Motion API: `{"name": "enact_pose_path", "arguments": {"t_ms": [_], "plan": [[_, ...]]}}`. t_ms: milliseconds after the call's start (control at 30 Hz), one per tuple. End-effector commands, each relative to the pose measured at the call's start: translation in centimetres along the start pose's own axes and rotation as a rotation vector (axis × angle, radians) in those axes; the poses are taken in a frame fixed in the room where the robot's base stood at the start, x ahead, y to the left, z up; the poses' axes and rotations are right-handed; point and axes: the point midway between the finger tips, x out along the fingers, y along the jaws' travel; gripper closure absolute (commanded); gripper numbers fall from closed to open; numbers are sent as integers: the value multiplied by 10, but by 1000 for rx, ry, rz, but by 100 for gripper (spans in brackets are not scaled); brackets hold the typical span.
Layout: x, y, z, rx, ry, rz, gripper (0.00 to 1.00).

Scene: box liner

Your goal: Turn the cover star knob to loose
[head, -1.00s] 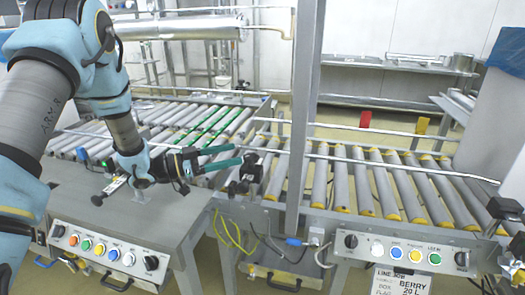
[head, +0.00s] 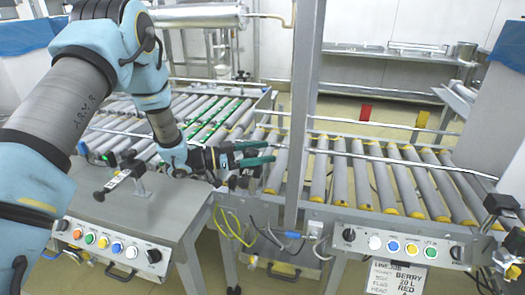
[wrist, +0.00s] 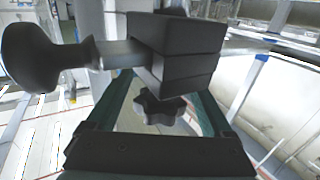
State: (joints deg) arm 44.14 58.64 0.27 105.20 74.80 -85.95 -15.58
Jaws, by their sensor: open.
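In the wrist view a black star knob (wrist: 160,106) sits under a dark block (wrist: 175,50), between the two teal fingers of my gripper (wrist: 166,92). The fingers are open, with gaps on both sides of the knob. A rounded black handle (wrist: 38,56) on a grey shaft sticks out left from the block. In the head view my gripper (head: 272,154) reaches right, past the end of the left table, at the dark fitting beside the conveyor. The star knob is not clear there, being largely hidden by the gripper. I cannot make out any loose or tight marking.
A grey upright post (head: 303,120) stands just right of my gripper. A roller conveyor (head: 390,185) runs right of it, with a button panel (head: 403,246) in front. A second button panel (head: 108,243) fronts the left table (head: 150,215). Cables (head: 232,232) hang below.

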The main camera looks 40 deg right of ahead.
Motion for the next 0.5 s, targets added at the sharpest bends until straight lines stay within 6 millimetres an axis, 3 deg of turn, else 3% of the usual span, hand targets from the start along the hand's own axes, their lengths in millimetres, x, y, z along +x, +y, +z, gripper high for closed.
{"name": "enact_pose_path", "arguments": {"t_ms": [267,500], "plan": [[2,0,0,0,0,-1,15],[2,0,0,0,1,-1,39]]}}
